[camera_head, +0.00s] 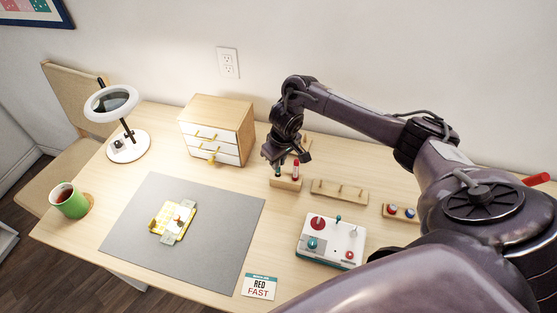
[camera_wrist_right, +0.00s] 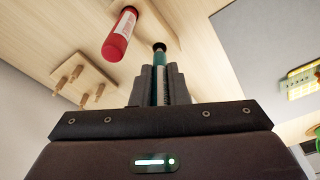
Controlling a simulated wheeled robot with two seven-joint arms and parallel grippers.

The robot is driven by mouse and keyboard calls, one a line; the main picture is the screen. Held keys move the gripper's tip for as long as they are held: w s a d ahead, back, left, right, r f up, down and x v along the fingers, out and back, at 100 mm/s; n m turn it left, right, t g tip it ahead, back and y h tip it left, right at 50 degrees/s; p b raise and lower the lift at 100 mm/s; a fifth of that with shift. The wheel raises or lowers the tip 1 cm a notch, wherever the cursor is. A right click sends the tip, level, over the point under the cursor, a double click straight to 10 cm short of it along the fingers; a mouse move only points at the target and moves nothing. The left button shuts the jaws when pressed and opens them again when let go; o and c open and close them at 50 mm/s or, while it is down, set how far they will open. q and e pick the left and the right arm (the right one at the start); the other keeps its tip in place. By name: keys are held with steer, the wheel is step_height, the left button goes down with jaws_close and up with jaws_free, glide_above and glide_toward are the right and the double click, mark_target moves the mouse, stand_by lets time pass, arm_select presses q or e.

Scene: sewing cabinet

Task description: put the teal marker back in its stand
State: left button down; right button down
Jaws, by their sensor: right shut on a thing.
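My right gripper (camera_head: 283,160) is over the small wooden marker stand (camera_head: 286,184), beside the drawer box. It is shut on the teal marker (camera_wrist_right: 160,72), which sits between the two fingers in the wrist view, its dark end pointing away from the gripper. In the head view a bit of the teal marker (camera_head: 278,171) shows below the fingers, just at the stand. I cannot tell whether its end is inside a hole. A red marker (camera_head: 296,168) stands upright in the stand; it also shows in the wrist view (camera_wrist_right: 119,35). My left gripper is out of view.
A wooden peg rack (camera_head: 340,192) is right of the stand, with a spool holder (camera_head: 400,213) beyond. A white control box (camera_head: 331,240) sits in front. The drawer box (camera_head: 217,130) is close on the left. A grey mat (camera_head: 130,235) holds a yellow piece (camera_head: 172,222).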

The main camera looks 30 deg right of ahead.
mark_target(278, 171)
steer(key=shift+f+p, duration=0.35)
steer(key=shift+p, duration=0.2)
stand_by(0.8)
steer(key=shift+f, duration=1.35)
stand_by(2.0)
steer(key=c, duration=1.3)
jaws_free()
steer(key=shift+c, duration=0.2)
step_height(278, 171, up, 8)
steer(key=s, duration=0.1)
steer(key=shift+d+f, duration=0.1)
steer(key=shift+f, duration=0.05)
